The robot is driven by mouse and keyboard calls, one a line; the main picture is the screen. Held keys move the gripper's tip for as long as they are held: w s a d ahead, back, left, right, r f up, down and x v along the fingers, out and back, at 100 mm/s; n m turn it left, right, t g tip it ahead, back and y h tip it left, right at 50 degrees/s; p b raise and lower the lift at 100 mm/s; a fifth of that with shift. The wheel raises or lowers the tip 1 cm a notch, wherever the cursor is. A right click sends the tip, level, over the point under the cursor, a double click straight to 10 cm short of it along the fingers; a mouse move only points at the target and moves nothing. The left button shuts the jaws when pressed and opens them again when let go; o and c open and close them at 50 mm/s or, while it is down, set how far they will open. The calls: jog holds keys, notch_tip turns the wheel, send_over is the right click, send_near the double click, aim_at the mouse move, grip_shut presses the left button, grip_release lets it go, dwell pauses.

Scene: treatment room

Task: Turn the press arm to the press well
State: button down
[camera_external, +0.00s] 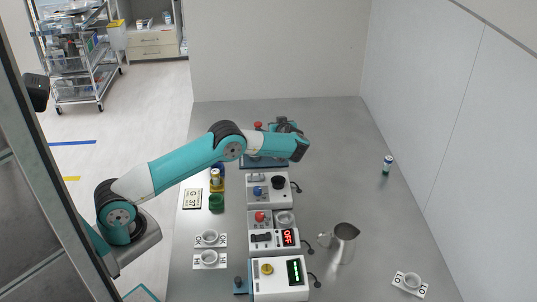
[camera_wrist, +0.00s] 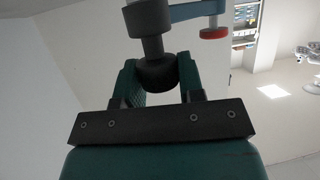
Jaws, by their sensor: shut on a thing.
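In the wrist view, my gripper (camera_wrist: 157,68) is shut on a dark round handle (camera_wrist: 148,18) that stands between its two green fingers. A blue press arm (camera_wrist: 195,10) runs to the right from behind the handle. A red disc (camera_wrist: 214,33) hangs under its right end. In the external view, my wrist is over the blue press base (camera_external: 263,163) at the back of the row of devices. A red knob (camera_external: 258,126) shows just behind my arm. My fingers and the press well are hidden there by my arm.
Devices stand in a row in front of the press, the nearest a white box with a yellow button (camera_external: 267,269). A metal jug (camera_external: 343,240) stands to their right. A green jar (camera_external: 216,202) is at left. The table's right side is mostly clear; a wall borders it.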

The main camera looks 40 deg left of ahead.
jog(key=shift+r+n+g+y, duration=0.15)
jog(key=shift+n+g+y, duration=0.15)
jog(key=shift+n+g, duration=0.15)
jog(key=c, duration=0.7)
grip_release()
jog(key=shift+c, duration=0.2)
jog(key=p+v, duration=1.2)
jog(key=v, duration=0.5)
jog(key=shift+r+p, duration=0.2)
jog(key=shift+p, duration=0.2)
jog(key=shift+s+f, duration=0.15)
